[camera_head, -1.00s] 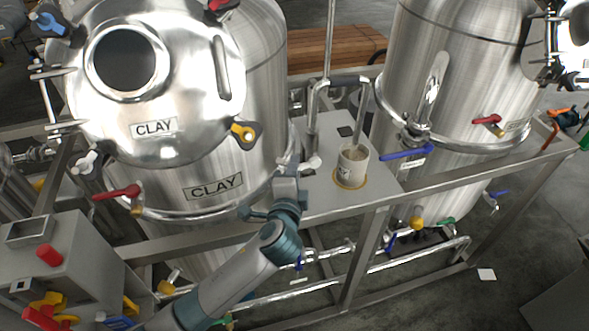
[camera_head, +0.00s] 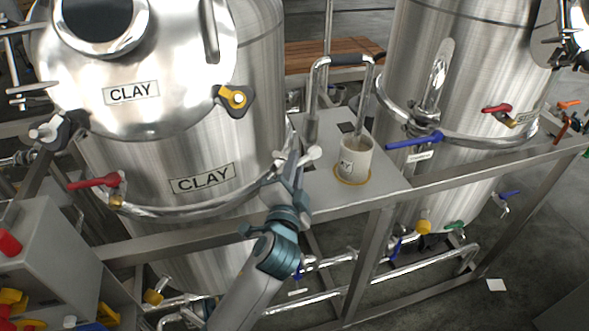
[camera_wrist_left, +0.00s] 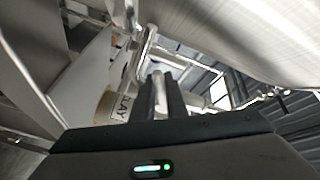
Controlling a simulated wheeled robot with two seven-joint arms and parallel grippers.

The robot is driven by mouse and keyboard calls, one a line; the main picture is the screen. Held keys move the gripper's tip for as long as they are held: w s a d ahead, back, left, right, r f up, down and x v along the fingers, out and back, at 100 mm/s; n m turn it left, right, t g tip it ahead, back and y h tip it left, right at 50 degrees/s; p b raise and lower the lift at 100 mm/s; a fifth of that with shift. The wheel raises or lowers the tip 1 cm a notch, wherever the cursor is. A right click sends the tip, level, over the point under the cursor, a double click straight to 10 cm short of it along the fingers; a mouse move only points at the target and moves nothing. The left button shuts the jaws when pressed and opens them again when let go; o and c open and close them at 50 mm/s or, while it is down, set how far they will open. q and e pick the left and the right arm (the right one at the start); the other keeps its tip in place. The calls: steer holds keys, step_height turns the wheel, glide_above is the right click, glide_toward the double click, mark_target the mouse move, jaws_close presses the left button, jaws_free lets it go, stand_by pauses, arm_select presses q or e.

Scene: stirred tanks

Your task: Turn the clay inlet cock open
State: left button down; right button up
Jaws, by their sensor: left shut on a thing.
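The steel tank (camera_head: 150,150) marked CLAY stands at the left in the head view. In the left wrist view, the dark fingers (camera_wrist_left: 165,90) close around a pale, narrow piece (camera_wrist_left: 159,88). The fingers hide part of the handle, so its exact angle is unclear. My right gripper is not in view.
A beige cup (camera_head: 356,158) with a partly readable label stands on the steel shelf (camera_head: 320,192), right of the gripper. A second tank (camera_head: 440,90) with a blue lever (camera_head: 413,140) stands at the right. A frame rail (camera_head: 480,172) runs in front.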

arm_select(q)
steer(key=c, duration=1.8)
jaws_free()
steer(key=shift+o, duration=0.2)
steer(key=shift+s, duration=0.5)
steer(key=s+a+b, duration=0.2)
steer(key=s+b, duration=0.2)
steer(key=s, duration=1.2)
steer(key=shift+s+f+b, duration=0.15)
steer(key=shift+f+b, duration=0.05)
steer(key=shift+b, duration=0.15)
